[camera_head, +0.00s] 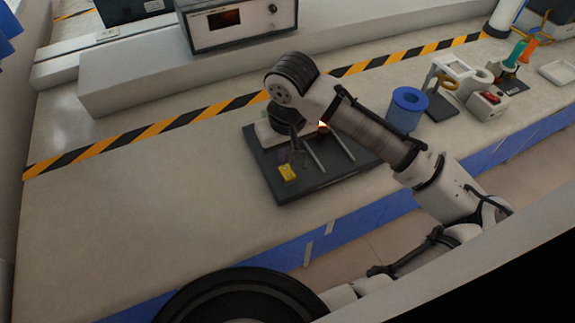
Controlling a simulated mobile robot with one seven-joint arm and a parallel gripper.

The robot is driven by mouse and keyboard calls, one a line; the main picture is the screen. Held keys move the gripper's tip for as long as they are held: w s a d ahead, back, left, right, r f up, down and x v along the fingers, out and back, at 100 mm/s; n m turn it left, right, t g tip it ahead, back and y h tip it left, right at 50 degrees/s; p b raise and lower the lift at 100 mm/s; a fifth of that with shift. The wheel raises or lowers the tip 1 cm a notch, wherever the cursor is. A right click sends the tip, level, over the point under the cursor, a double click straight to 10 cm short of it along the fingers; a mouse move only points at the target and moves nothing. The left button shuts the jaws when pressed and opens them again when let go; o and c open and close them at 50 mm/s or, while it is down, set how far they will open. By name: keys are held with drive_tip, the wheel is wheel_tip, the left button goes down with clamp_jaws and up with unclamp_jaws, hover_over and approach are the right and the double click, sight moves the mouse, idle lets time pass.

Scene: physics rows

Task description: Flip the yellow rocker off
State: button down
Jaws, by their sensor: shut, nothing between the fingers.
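The yellow rocker (287,172) sits near the front left part of a dark panel (285,191) that lies on the bench. Its face is small here, and I cannot tell which way it is tilted. My gripper (296,147) points down over the panel, just behind the rocker. It is shut and empty. I see a small gap between its tips and the rocker, but cannot tell whether they touch the panel. My wrist and arm hide the panel's back right part.
A small red-orange glow (322,126) shows beside my wrist. A grey instrument box (243,24) stands behind. The bench left of the panel is clear.

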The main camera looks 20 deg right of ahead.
wheel_tip(320, 180, up, 4)
drive_tip(key=p, duration=0.3)
drive_tip(key=shift+r, duration=0.1)
idle(0.6)
